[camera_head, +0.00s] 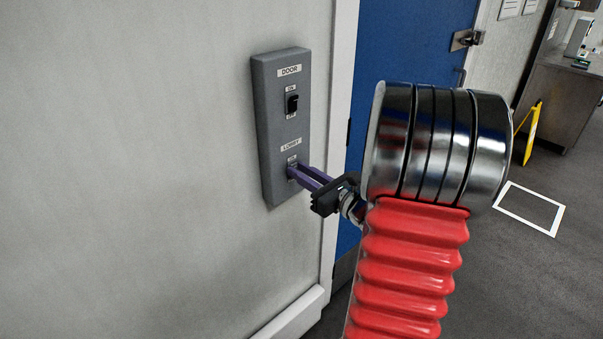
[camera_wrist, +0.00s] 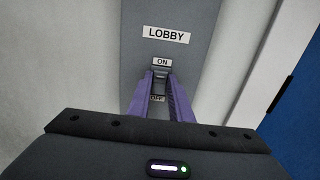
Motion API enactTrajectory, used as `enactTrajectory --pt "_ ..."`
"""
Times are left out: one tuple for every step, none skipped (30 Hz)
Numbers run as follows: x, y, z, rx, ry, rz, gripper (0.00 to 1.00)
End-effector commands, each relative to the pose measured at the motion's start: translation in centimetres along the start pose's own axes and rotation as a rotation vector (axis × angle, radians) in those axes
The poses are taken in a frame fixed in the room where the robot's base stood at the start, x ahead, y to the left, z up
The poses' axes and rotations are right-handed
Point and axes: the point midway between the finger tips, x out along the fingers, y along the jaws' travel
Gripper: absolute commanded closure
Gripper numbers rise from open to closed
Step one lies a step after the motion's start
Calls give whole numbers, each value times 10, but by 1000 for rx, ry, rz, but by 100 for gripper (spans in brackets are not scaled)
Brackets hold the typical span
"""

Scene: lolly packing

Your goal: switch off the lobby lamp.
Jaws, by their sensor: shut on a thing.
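A grey switch panel (camera_head: 270,150) is fixed to the wall. Its lower part carries a LOBBY label (camera_head: 291,145), also in the wrist view (camera_wrist: 166,35). My gripper (camera_head: 293,171) reaches in from the right, its purple fingers at the lobby switch. In the wrist view the fingertips (camera_wrist: 160,76) are shut on the lobby switch (camera_wrist: 160,77), just below the ON label (camera_wrist: 162,62). The OFF label (camera_wrist: 157,98) shows between the fingers lower down. The fingers cover much of the lever, so I cannot tell its position. The lamp is not identifiable in either view.
A door switch (camera_head: 292,103) with a black lever sits above on the same panel, under a DOOR label. A white frame and a blue door (camera_head: 408,45) stand to the right. A yellow floor sign (camera_head: 531,135) and a counter (camera_head: 562,95) are farther off.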

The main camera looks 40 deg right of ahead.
Motion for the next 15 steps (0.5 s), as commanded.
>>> enactTrajectory --pt "0 0 0 0 0 0 100" --pt "0 0 0 0 0 0 100" --pt "0 0 0 0 -1 0 100" --pt "0 0 0 1 -3 0 100" --pt "0 0 -1 1 -6 0 100" --pt "0 0 -1 1 -12 1 100" --pt "0 0 -2 2 -18 1 100" --pt "0 0 -2 4 -26 2 100" --pt "0 0 -3 5 -36 3 100" --pt "0 1 -3 5 -48 4 100" --pt "0 1 -4 4 -58 4 100" --pt "0 1 -4 6 -75 4 100" --pt "0 1 -5 6 -87 4 100" --pt "0 1 -5 5 -101 5 100" --pt "0 1 -6 6 -117 4 100"
